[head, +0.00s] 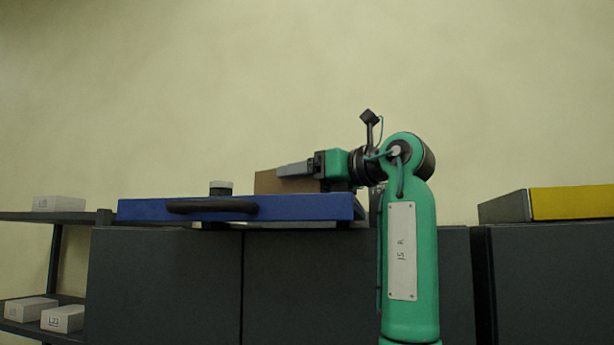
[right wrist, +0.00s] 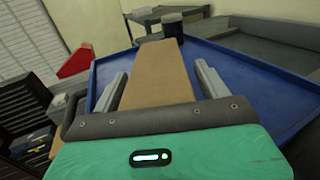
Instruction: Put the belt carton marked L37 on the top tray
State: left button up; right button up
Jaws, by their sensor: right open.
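A brown carton (head: 267,182) rests on the blue tray (head: 300,207), on top of a dark cabinet. In the right wrist view the carton (right wrist: 158,75) lies lengthwise between the fingers of my right gripper (right wrist: 161,72). The gripper is open, with a gap on each side of the carton. In the head view my right gripper (head: 296,170) points left and hides part of the carton. No marking shows on the carton, so I cannot tell whether it is L37. My left gripper is not in view.
The tray has a dark front handle (head: 212,206). A shelf rack (head: 45,216) at left holds white boxes (head: 60,203). A yellow-fronted tray (head: 572,202) sits at right.

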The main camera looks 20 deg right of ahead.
jog(key=shift+s+d+b, duration=0.2)
jog(key=shift+s+b, duration=0.1)
jog(key=shift+b, duration=0.1)
jog(key=b+v, duration=0.5)
jog(key=v, duration=0.6)
jog(key=shift+s+d, duration=0.15)
